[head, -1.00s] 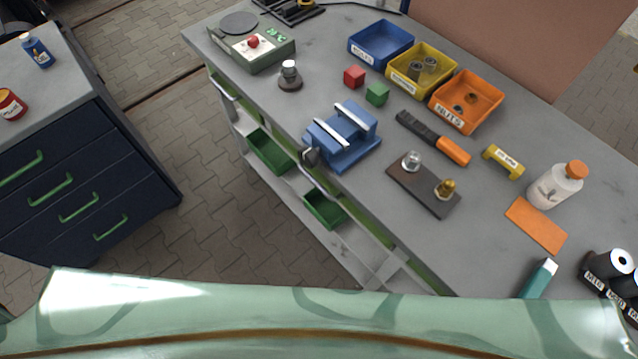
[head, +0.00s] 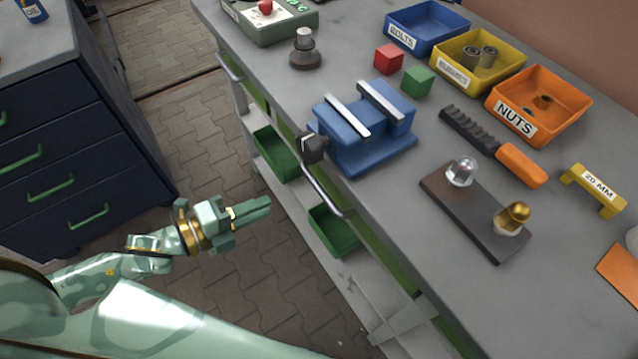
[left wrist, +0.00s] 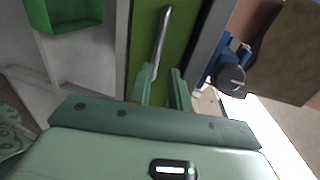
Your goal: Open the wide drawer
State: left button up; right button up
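The workbench has a green drawer front (head: 388,265) under its top, with a curved silver bar handle (head: 325,190). I cannot tell for sure that this is the wide drawer. In the left wrist view a green drawer front (left wrist: 146,25) with an upright-looking silver handle (left wrist: 162,42) lies ahead of the fingers. My left gripper (head: 252,211) is in the aisle left of the bench, pointing toward it and apart from the handle. In the left wrist view its two fingers (left wrist: 163,90) stand apart with nothing between them. My right gripper is not in view.
A second silver handle (head: 230,67) is farther along the bench. Green bins (head: 333,232) sit on the lower shelf. A blue vise (head: 362,135) stands at the bench edge, its dark knob overhanging near the handle. A dark blue cabinet (head: 60,165) stands left; paved floor lies between.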

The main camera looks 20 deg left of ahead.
aim_at(316, 183)
pick_arm(q)
jog(key=b+x, duration=0.4)
jog(key=x, duration=0.9)
jog(key=shift+w+d+f, duration=0.1)
jog(key=shift+w+d, duration=0.1)
jog(key=shift+w, duration=0.1)
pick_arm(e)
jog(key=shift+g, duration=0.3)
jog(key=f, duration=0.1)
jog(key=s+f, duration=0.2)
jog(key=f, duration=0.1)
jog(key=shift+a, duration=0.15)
pick_arm(q)
jog(key=shift+c, duration=0.2)
grip_shut()
